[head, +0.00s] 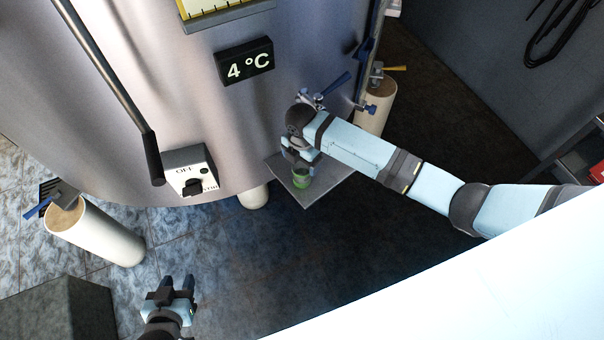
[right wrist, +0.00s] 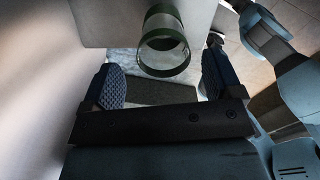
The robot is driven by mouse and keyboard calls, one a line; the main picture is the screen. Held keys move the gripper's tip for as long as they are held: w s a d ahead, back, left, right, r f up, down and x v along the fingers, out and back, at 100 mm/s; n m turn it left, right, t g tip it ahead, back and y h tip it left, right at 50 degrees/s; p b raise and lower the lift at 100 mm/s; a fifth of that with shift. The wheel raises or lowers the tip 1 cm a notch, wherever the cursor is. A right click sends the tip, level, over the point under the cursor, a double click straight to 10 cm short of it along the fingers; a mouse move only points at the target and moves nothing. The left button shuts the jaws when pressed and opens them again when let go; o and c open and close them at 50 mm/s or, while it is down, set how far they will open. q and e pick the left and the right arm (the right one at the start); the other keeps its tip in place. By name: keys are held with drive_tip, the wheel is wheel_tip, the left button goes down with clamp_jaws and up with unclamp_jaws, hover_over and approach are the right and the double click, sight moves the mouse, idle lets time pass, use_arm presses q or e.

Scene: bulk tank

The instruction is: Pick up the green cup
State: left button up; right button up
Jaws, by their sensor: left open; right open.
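The green cup (head: 301,177) stands on a small grey shelf (head: 309,192) beside the steel tank. My right gripper (head: 298,160) is at the shelf, just beside the cup, and partly covers the view of it. In the right wrist view the cup (right wrist: 164,42) shows its dark green rim and open mouth, ahead of and between the two spread fingers (right wrist: 163,85). The fingers are apart from the cup. My left gripper (head: 178,284) is open and empty, low over the floor at the bottom left, far from the cup.
The big steel tank (head: 130,60) fills the upper left, with a switch box (head: 190,171) and a 4 °C display (head: 245,61). A tap with a blue handle (head: 335,84) is above the shelf. Pale tank legs (head: 95,232) stand on the floor. The floor below the shelf is clear.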

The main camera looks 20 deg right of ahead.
sight(302, 171)
drive_tip(key=shift+s+f+p, duration=0.15)
drive_tip(key=shift+f+p, duration=0.1)
drive_tip(key=shift+f, duration=1.25)
drive_tip(key=shift+s+f+p, duration=0.1)
drive_tip(key=shift+f+p, duration=0.15)
drive_tip(key=shift+f, duration=1.25)
drive_tip(key=c, duration=1)
drive_tip(key=shift+r, duration=0.1)
